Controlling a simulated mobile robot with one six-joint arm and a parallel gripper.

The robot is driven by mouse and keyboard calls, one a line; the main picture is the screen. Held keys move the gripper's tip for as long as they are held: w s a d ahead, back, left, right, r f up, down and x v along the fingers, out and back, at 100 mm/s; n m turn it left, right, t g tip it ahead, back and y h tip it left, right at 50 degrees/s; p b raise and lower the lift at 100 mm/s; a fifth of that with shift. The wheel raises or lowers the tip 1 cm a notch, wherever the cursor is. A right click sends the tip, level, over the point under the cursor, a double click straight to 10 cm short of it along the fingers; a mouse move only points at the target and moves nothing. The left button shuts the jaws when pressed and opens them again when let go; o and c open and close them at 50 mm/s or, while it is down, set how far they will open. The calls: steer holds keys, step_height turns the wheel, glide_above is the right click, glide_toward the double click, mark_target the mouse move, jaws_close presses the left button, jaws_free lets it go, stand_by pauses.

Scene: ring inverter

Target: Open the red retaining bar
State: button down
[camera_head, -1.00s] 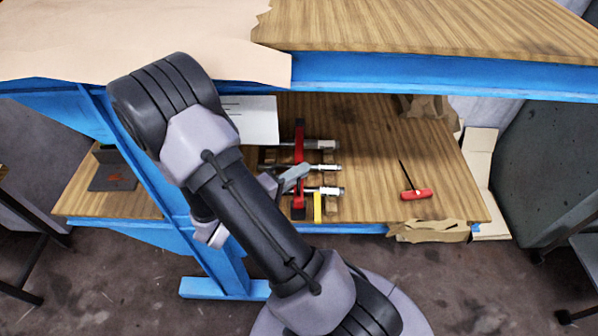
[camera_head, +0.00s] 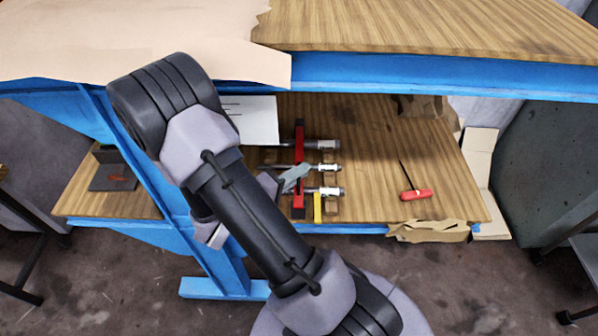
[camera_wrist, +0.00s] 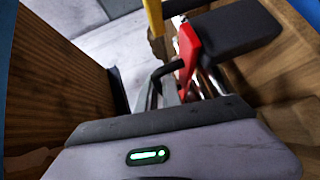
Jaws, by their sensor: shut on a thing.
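The red retaining bar (camera_head: 299,143) lies across several rods with pale metal ends on the lower wooden shelf. My gripper (camera_head: 294,178) reaches under the upper bench top to the bar's middle. In the wrist view, a red part of the bar (camera_wrist: 188,50) stands just beyond my gripper (camera_wrist: 172,88). The jaws are shut on the bar, though the contact itself is small and partly hidden. A yellow piece (camera_head: 318,207) sits by the bar's near end and shows in the wrist view (camera_wrist: 153,18). A black block (camera_wrist: 235,30) adjoins the red part.
The blue-edged bench top (camera_head: 430,75) hangs above the shelf (camera_head: 390,150). A blue leg (camera_head: 145,165) stands left of my arm. A red-handled screwdriver (camera_head: 416,194) lies to the right, with clear shelf between. A white sheet (camera_head: 258,120) is behind my arm.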

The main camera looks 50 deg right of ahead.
mark_target(299, 163)
stand_by(0.3)
steer(key=r+y+p, duration=0.1)
steer(key=r+p, duration=0.1)
steer(key=p, duration=0.1)
steer(key=w+d+r+n+y+p, duration=0.1)
steer(key=r+p, duration=0.2)
steer(key=d+r+n+y+p, duration=0.1)
steer(key=r+p, duration=0.2)
steer(key=shift+w+r+g+p, duration=0.15)
steer(key=shift+w+g+p, duration=0.15)
steer(key=shift+w, duration=0.1)
steer(key=shift+w+d+n, duration=0.2)
steer(key=shift+d+n, duration=0.05)
steer(key=shift+n, duration=0.05)
steer(key=c, duration=1.8)
jaws_free()
steer(key=shift+a, duration=0.15)
